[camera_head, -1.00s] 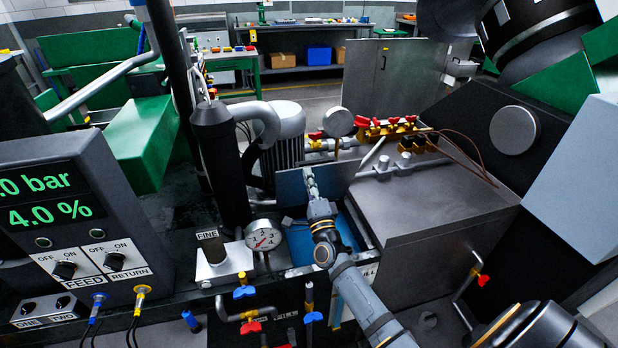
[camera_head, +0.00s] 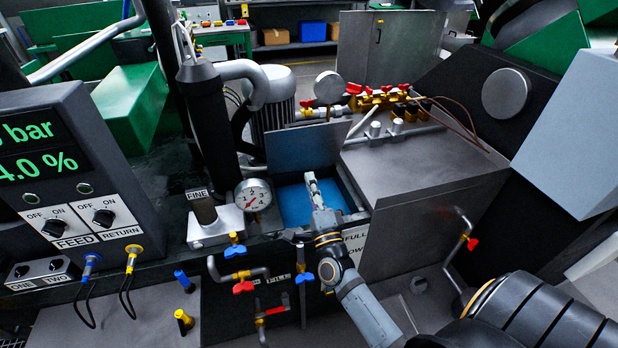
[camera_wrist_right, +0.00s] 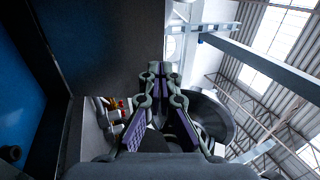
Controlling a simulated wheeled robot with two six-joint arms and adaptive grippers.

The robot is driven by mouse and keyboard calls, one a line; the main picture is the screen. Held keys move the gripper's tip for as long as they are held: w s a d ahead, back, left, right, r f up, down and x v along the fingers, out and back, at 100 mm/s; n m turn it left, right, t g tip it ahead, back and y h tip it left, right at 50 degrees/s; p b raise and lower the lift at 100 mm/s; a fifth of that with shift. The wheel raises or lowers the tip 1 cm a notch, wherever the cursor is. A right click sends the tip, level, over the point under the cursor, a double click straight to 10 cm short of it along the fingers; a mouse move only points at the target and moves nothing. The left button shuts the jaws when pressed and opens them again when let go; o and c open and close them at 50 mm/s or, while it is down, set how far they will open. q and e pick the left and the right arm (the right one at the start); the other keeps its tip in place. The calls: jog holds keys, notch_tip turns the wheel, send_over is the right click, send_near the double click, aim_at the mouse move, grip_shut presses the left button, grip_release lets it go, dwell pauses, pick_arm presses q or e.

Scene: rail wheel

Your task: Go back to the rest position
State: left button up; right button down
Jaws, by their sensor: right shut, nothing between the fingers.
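My right gripper (camera_head: 311,180) shows in the middle of the head view, in front of the blue opening of a tank (camera_head: 289,197) as seen from here. Its slim grey fingers are shut with nothing between them. In the right wrist view the two jointed fingers (camera_wrist_right: 162,72) come together at their tips. No object is in the jaws. My left gripper is not in either view now.
An upright grey flap (camera_head: 306,146) stands behind the opening. A pressure gauge (camera_head: 253,195) and a control box with a green display (camera_head: 45,148) stand to the left. Coloured valves (camera_head: 244,278) are close below. A grey box (camera_head: 425,190) stands to the right.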

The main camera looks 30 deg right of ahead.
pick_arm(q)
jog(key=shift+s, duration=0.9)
